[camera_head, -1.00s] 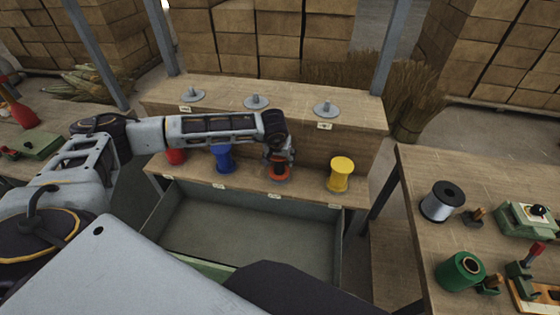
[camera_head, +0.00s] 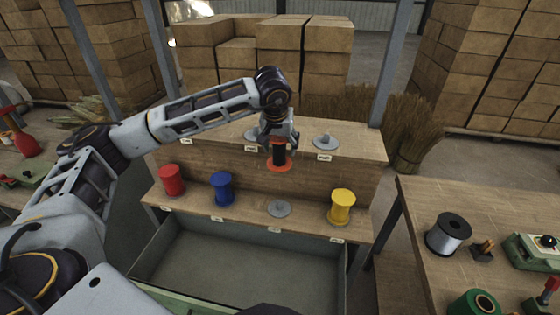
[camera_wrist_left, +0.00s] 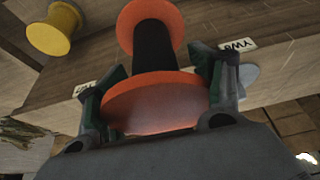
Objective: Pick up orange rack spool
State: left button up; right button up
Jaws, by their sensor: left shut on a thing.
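The orange rack spool (camera_head: 279,163) has orange end discs and a dark core. My left gripper (camera_head: 279,138) is shut on its upper end and holds it upright in the air, above the lower shelf and in front of the upper shelf. In the left wrist view the spool (camera_wrist_left: 153,60) sits between the two fingers (camera_wrist_left: 158,100), its near orange disc against them. Below it in the head view is a bare grey holder (camera_head: 278,208) on the lower shelf. My right gripper is not in view.
Red (camera_head: 172,180), blue (camera_head: 221,189) and yellow (camera_head: 341,206) spools stand on the lower shelf. The upper shelf has grey holders, one at its right (camera_head: 325,142). An open drawer (camera_head: 240,255) lies below. A table (camera_head: 420,235) with a grey spool (camera_head: 448,234) is at right.

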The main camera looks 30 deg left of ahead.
pick_arm(q)
notch_tip(320, 180, up, 6)
jog(key=shift+r, duration=0.25)
dwell(0.5)
